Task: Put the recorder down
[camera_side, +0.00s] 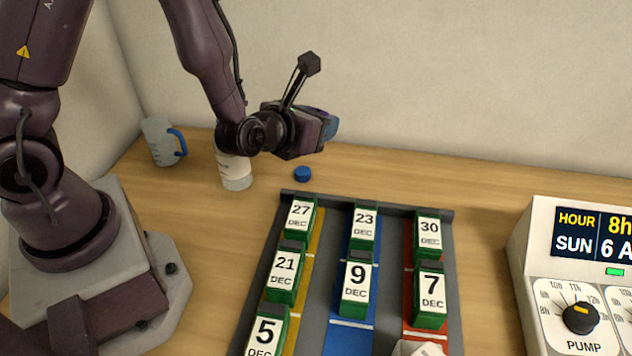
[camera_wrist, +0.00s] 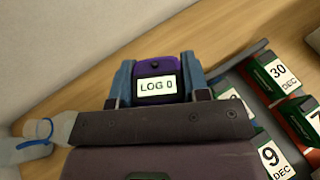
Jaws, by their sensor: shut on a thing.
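The recorder (camera_wrist: 155,66) is a purple block with a small white display reading "LOG 0". In the wrist view it sits between the two blue fingertips of my gripper (camera_wrist: 157,88), which is shut on it. In the side view my gripper (camera_side: 329,128) is raised above the back of the table, pointing right and away from the rack. There the recorder is mostly hidden by the gripper.
A dark rack (camera_side: 387,212) with yellow, blue and red lanes holds several green date blocks. A blue cap (camera_side: 303,174), a white bottle (camera_side: 235,172) and a clear jug (camera_side: 160,142) stand behind left. A control box (camera_side: 537,255) is at right. Wood between rack and box is bare.

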